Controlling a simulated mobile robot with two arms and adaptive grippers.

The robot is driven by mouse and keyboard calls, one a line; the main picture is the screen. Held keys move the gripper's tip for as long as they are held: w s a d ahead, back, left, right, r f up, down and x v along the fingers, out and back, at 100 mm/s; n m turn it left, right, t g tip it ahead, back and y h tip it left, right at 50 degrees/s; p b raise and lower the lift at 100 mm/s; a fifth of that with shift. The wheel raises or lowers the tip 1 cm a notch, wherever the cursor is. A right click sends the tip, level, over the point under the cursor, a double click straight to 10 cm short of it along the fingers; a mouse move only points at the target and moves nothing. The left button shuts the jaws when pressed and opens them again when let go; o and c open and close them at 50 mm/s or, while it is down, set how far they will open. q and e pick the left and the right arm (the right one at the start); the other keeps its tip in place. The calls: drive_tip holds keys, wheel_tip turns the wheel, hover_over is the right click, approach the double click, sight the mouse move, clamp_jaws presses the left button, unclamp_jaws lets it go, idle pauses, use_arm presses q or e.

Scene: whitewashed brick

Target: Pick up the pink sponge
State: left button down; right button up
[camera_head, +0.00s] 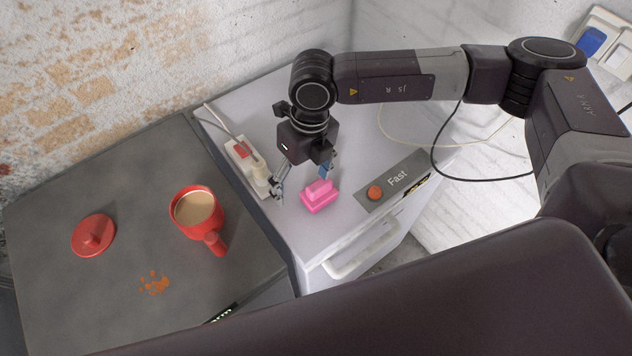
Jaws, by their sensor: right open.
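The pink sponge (318,196) lies on the light grey cabinet top (262,111), near its front edge. It is a small block with a raised part on top. My right gripper (304,184) hangs above the cabinet, just behind and beside the sponge. Its two fingers are apart, one to the left of the sponge and one near its upper right. The gripper is open and holds nothing that I can see. Whether a finger touches the sponge cannot be told from this view. My left gripper is not in view.
A white power strip (246,166) lies left of the sponge. A red saucepan (196,212) with brown liquid, a red lid (93,235) and an orange spill (153,284) are on the dark counter (60,300).

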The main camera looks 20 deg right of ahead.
sight(319, 182)
drive_tip(key=shift+t+h, duration=0.3)
drive_tip(key=shift+h, duration=0.4)
drive_tip(key=d, duration=0.1)
drive_tip(key=w+d, duration=0.1)
drive_tip(key=d, duration=0.1)
drive_tip(key=shift+w+d+r, duration=0.1)
drive_tip(key=shift+w+d, duration=0.25)
drive_tip(key=shift+f+p, duration=0.5)
drive_tip(key=shift+f, duration=0.35)
drive_tip(key=f+p, duration=0.2)
drive_tip(key=f, duration=0.3)
drive_tip(key=shift+s+d+f+p, duration=0.1)
drive_tip(key=shift+d+p, duration=0.25)
drive_tip(key=shift+p, duration=0.05)
drive_tip(key=shift+f, duration=0.25)
drive_tip(key=c, duration=1.3)
drive_tip(key=shift+r, duration=0.15)
drive_tip(key=shift+r+b, duration=0.35)
drive_tip(key=shift+r, duration=0.3)
drive_tip(key=shift+a+r+b, duration=0.1)
drive_tip(key=shift+r+b, duration=2.4)
drive_tip(key=shift+r, duration=6.75)
